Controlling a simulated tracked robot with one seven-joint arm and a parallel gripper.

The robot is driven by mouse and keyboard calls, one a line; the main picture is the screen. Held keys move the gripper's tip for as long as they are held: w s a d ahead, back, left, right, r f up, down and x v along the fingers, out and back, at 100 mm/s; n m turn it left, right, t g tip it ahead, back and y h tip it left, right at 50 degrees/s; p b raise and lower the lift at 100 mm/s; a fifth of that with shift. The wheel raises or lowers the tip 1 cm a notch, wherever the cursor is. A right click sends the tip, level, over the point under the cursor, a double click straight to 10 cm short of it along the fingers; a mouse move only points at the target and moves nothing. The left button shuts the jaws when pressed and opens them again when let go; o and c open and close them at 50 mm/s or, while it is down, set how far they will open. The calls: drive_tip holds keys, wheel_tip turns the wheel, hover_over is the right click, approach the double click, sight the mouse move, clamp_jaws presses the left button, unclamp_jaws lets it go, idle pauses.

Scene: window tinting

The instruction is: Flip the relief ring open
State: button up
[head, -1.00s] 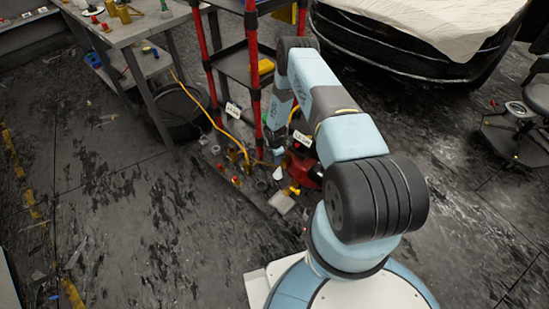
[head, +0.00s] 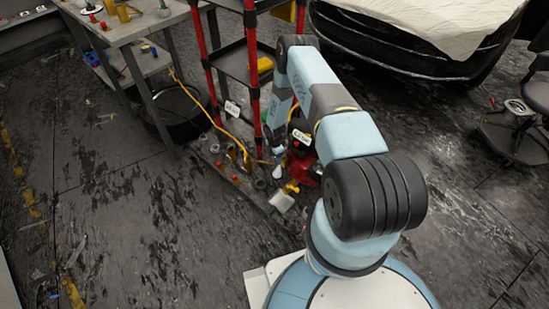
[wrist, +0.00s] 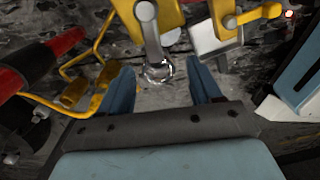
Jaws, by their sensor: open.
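A grey metal ring (wrist: 158,73), which looks like the relief ring, shows in the wrist view at the lower end of a grey link. The link hangs from a yellow fitting (wrist: 170,14). My gripper (wrist: 160,66) is open, with its two blue fingers apart on the left and right of the ring. The ring lies in line with the gap between the fingertips; I cannot tell whether it touches either finger. In the head view the arm reaches down beside the red-posted rack, and the ring cannot be made out there.
A grey box-like part with a yellow lever (wrist: 247,18) is close on the right in the wrist view. A red post (wrist: 45,58) and yellow bent tubing (wrist: 92,68) lie left. The head view shows the rack (head: 248,65), a workbench (head: 125,25) and open floor at left.

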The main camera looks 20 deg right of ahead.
drive_tip(key=shift+r, duration=0.15)
wheel_tip(320, 180, up, 13)
drive_tip(key=shift+r, duration=0.2)
idle(0.4)
idle(0.3)
